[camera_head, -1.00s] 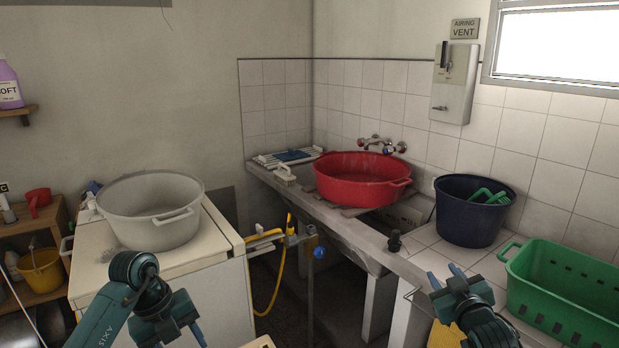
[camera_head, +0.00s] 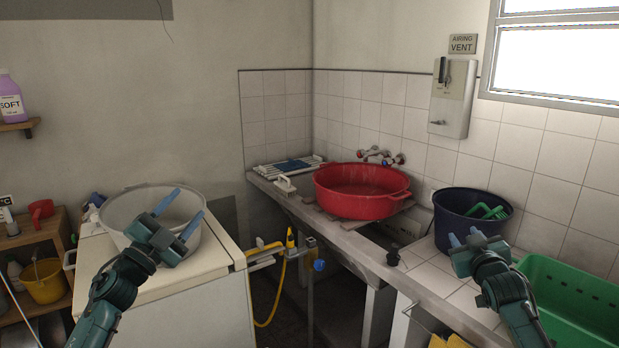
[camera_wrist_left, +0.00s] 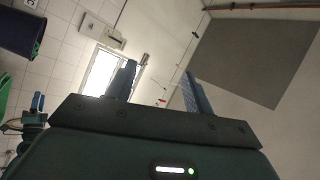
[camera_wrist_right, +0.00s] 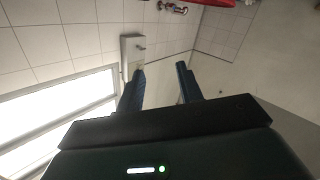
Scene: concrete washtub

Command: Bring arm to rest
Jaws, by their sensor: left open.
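My left gripper (camera_head: 180,215) is raised over the front of the white washing machine, in front of the grey basin as seen in the head view. Its two blue fingers are apart with nothing between them, as the left wrist view (camera_wrist_left: 160,90) also shows. My right gripper (camera_head: 465,242) is raised in front of the dark blue tub. Its fingers are apart and empty in the right wrist view (camera_wrist_right: 160,90).
The grey basin (camera_head: 122,205) stands on the washing machine (camera_head: 190,305). A red tub (camera_head: 350,205) sits on the concrete sink. The dark blue tub (camera_head: 455,213) and a green crate (camera_head: 570,300) stand on the tiled counter at right. A yellow bucket (camera_head: 45,282) is low at left.

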